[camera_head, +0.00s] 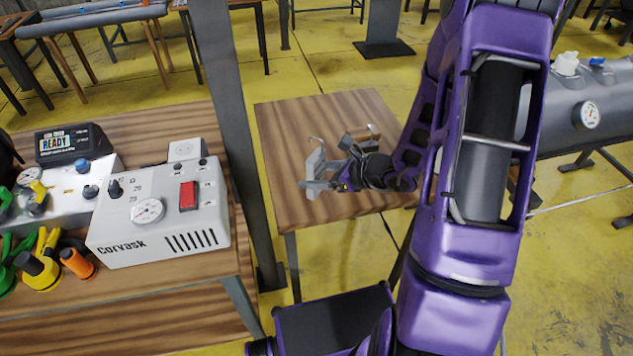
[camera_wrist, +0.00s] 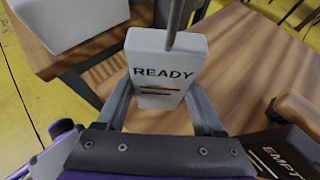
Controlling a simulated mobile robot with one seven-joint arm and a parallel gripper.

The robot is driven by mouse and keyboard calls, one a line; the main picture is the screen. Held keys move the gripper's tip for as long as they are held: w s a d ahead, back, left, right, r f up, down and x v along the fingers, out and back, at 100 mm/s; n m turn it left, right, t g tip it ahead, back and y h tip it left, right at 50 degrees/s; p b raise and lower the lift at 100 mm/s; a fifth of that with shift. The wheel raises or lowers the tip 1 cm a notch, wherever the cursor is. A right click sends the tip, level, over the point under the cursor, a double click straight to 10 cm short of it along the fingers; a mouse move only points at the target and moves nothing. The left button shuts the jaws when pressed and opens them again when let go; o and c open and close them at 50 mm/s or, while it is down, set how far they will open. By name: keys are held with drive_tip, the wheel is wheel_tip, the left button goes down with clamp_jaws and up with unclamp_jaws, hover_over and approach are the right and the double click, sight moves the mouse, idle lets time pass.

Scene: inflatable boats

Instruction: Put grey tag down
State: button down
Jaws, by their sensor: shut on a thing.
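The grey tag (camera_head: 314,165) is a flat plate with a thin wire hook at its top. In the wrist view the grey tag (camera_wrist: 165,62) shows its face with READY in dark letters and dark lines below. My gripper (camera_head: 325,184) is shut on the tag, with one finger on each side of its lower part. In the wrist view my gripper (camera_wrist: 160,102) holds it roughly upright. The tag is over the small wooden table (camera_head: 288,205); I cannot tell whether it touches the top.
A dark tag marked EMPTY (camera_wrist: 275,150) lies on the table by a brown piece (camera_wrist: 298,112), close to my gripper. A grey post (camera_head: 232,120) stands between this table and the left bench with the Corvask box (camera_head: 155,215). The table's far part is clear.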

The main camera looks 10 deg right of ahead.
drive_tip(key=shift+f, duration=1.4)
drive_tip(key=shift+f+b, duration=0.2)
drive_tip(key=shift+b, duration=0.15)
unclamp_jaws()
drive_tip(key=shift+r, duration=0.1)
